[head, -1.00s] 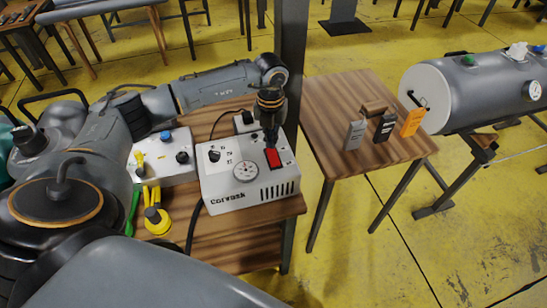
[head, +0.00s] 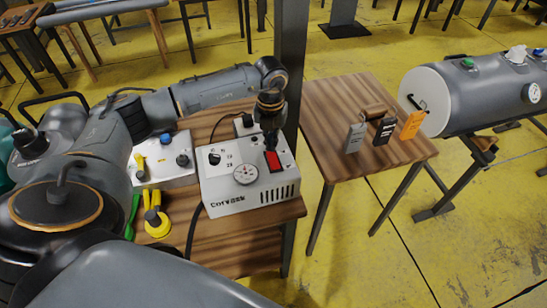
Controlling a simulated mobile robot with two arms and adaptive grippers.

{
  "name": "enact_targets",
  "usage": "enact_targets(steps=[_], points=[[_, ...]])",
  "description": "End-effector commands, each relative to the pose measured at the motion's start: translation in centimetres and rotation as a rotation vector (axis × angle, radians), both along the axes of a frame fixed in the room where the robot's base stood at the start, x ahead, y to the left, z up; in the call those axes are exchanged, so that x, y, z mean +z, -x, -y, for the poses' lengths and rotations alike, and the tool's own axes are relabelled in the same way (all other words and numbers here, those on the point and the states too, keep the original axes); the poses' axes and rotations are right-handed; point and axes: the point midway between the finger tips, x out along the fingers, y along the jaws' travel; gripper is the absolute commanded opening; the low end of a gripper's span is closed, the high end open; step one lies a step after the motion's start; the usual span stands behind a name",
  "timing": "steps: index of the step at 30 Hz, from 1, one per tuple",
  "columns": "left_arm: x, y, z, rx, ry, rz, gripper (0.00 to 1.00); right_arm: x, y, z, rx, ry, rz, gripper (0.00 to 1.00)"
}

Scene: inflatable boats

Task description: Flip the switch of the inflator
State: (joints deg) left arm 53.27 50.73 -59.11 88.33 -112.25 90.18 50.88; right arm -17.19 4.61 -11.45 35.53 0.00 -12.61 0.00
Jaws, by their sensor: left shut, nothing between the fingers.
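The inflator (head: 232,204) is a white box with black lettering on its front, standing on a wooden table. It has a round gauge, a black knob and a red switch (head: 276,168) on top. My left gripper (head: 271,148) points down above the box, its fingers shut and empty. The fingertips are at the far end of the red switch and partly cover it. Whether they touch it, I cannot tell. My right gripper is not in view.
A second white box (head: 178,178) with knobs stands left of the inflator, and yellow tools (head: 158,224) lie in front of it. A dark post (head: 291,60) rises close behind the gripper. A second table (head: 335,110) at the right holds small boxes; a grey tank (head: 470,95) lies beyond.

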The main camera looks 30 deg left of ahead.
Motion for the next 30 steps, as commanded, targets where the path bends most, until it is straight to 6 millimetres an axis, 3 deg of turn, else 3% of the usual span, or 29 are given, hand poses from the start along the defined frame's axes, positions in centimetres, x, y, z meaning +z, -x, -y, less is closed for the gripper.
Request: enact_targets(steps=[30], points=[[-1.1, 0.0, 0.0, 0.000, 0.000, 0.000, 0.00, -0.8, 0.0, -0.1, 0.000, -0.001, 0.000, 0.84]])
